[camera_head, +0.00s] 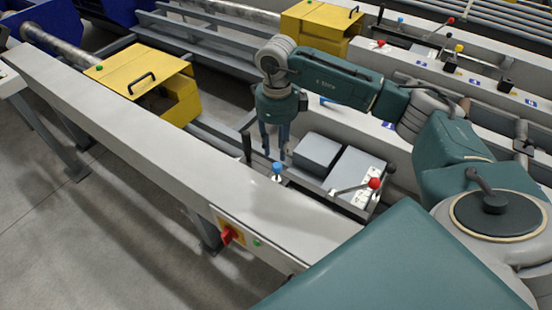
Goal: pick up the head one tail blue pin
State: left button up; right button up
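My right gripper (274,154) points straight down just above the blue pin. Its two dark fingers are apart, with a gap between them and nothing seen in it. The fingertips look a little above or behind the pin's top; I cannot tell the exact depth. A second blue-topped pin (401,20) shows on the far table at the upper right. My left gripper is not in view.
Beside the blue pin are a grey block (318,152) and a lever with a red ball (375,183). A dark upright post (247,146) stands left of my fingers. A yellow guard (140,65) is farther left. A red switch (229,235) is on the front side.

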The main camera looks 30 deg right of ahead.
aim_at(277, 165)
jog(key=shift+f+b, duration=0.3)
jog(key=shift+f, duration=0.15)
jog(key=f+b, duration=0.3)
jog(key=f, duration=0.1)
jog(key=shift+s+a, duration=0.25)
jog(key=shift+s, duration=0.05)
jog(key=shift+w+f, duration=0.1)
jog(key=shift+f, duration=0.25)
notch_tip(277, 165, down, 5)
jog(key=b, duration=0.3)
jog(key=shift+d+r, duration=0.1)
jog(key=shift+r, duration=0.05)
jog(key=c, duration=0.7)
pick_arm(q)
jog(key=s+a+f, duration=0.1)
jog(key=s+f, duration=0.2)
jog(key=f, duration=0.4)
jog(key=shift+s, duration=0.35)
pick_arm(e)
grip_shut()
